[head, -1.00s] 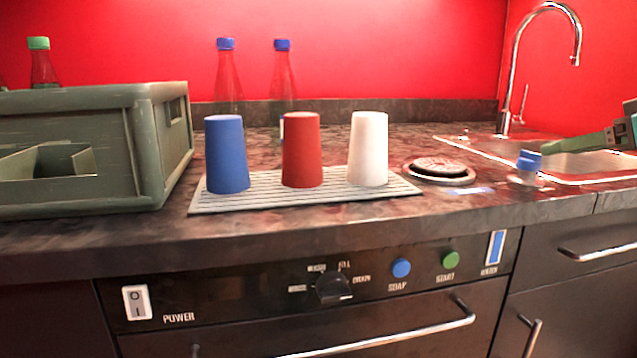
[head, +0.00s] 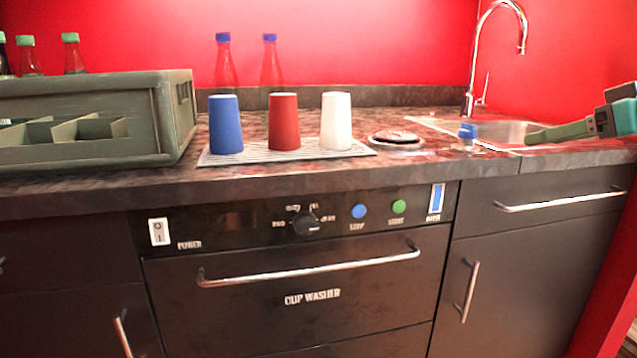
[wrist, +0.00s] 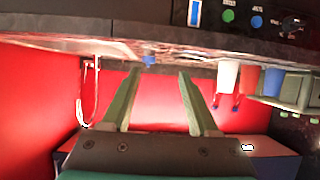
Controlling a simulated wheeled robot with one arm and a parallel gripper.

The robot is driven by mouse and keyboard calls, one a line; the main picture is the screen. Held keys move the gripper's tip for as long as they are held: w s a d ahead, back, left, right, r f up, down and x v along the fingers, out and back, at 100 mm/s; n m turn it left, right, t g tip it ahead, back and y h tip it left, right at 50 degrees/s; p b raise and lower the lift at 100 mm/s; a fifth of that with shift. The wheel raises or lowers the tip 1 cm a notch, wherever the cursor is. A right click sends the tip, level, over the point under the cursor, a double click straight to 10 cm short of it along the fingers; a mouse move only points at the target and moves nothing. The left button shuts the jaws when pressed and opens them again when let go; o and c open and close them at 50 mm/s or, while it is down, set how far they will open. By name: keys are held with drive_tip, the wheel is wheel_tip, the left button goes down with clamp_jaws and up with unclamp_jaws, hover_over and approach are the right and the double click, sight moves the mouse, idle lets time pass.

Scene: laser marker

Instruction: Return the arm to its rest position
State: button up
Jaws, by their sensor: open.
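My gripper (head: 528,136) shows at the right of the head view, in front of the sink, with its green fingers pointing left. In the wrist view my gripper (wrist: 157,82) has its two fingers spread wide with nothing between them. A small clear container with a blue cap (head: 468,131) stands on the counter left of the fingertips, apart from them. Its blue cap also shows in the wrist view (wrist: 149,60), beyond the fingers.
Blue (head: 225,124), red (head: 284,121) and white (head: 336,121) cups stand upside down on a ribbed mat (head: 222,160). A crate (head: 160,125) is at left. The faucet (head: 474,60) rises behind the sink. The cup washer (head: 310,270) is below the counter.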

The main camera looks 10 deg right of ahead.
drive_tip(key=s+a+f+n+g, duration=0.1)
drive_tip(key=a+f+g, duration=0.2)
drive_tip(key=a+f, duration=0.7)
drive_tip(key=a+f+n+g, duration=0.1)
drive_tip(key=a+f+g, duration=0.4)
drive_tip(key=a, duration=0.8)
drive_tip(key=s+a+f+m+g, duration=0.1)
drive_tip(key=s+a+f+g, duration=0.1)
drive_tip(key=s+f, duration=0.7)
drive_tip(key=s+a+f+m+g+h+p, duration=0.1)
drive_tip(key=s+f+g, duration=0.4)
drive_tip(key=s+f, duration=0.5)
wheel_tip(320, 180, down, 6)
drive_tip(key=shift+s+a+r+m+h, duration=0.2)
drive_tip(key=shift+a+m+h, duration=0.1)
drive_tip(key=shift+a+m, duration=0.35)
drive_tip(key=shift+d, duration=0.1)
